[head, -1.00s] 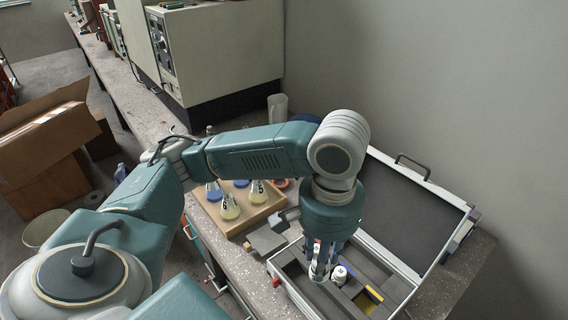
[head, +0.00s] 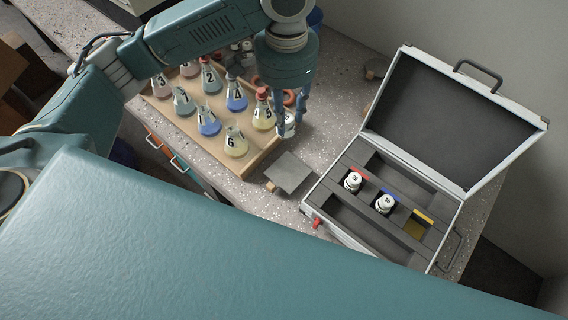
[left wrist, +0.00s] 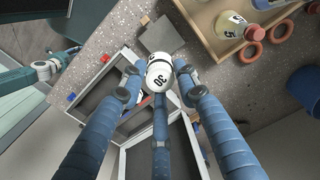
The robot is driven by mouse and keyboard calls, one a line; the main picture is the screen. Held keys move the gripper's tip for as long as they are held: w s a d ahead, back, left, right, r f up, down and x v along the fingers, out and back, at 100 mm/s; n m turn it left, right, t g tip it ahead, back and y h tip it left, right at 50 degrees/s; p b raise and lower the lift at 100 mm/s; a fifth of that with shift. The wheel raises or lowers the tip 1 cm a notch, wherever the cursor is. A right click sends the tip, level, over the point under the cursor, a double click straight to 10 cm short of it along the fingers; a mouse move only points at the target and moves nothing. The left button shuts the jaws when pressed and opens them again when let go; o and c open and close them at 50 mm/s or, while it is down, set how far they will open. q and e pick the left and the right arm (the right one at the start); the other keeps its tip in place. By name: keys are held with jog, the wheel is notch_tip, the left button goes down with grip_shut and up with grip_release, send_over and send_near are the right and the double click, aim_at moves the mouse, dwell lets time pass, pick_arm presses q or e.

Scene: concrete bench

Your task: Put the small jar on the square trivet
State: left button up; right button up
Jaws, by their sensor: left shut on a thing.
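My left gripper (head: 292,119) is shut on the small jar (head: 288,128), which is white-capped. In the left wrist view the jar (left wrist: 159,75) sits between the fingertips (left wrist: 160,80), with a label that seems to read 30. The square trivet (head: 291,173) is a plain grey plate on the bench, between the wooden tray and the open case. The held jar is behind the trivet in the head view and apart from it. The trivet also shows in the left wrist view (left wrist: 157,36), beyond the jar. Part of my right arm shows small there, its fingers unclear (left wrist: 72,51).
The open case (head: 342,235) holds two similar jars (head: 353,181) (head: 385,203) by red and blue marks; the yellow-marked slot (head: 416,226) is empty. A wooden tray (head: 262,160) with several numbered flasks stands left of the trivet. Orange rings (head: 289,98) lie behind the gripper.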

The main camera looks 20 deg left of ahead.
pick_arm(q)
jog(key=shift+w+f+m, duration=0.4)
jog(key=shift+w+f, duration=0.1)
jog(key=shift+w, duration=0.05)
jog(key=shift+d+f, duration=0.1)
jog(key=shift+f, duration=0.25)
jog(key=f, duration=0.9)
jog(key=f+p, duration=0.1)
jog(key=f, duration=0.8)
jog(key=shift+s+d+f, duration=0.15)
jog(key=shift+d+f, duration=0.05)
jog(key=shift+f, duration=0.3)
jog(key=o, duration=1.2)
pick_arm(e)
jog(key=shift+s+d+r, duration=0.15)
jog(key=shift+s+d, duration=0.25)
jog(key=shift+d, duration=0.3)
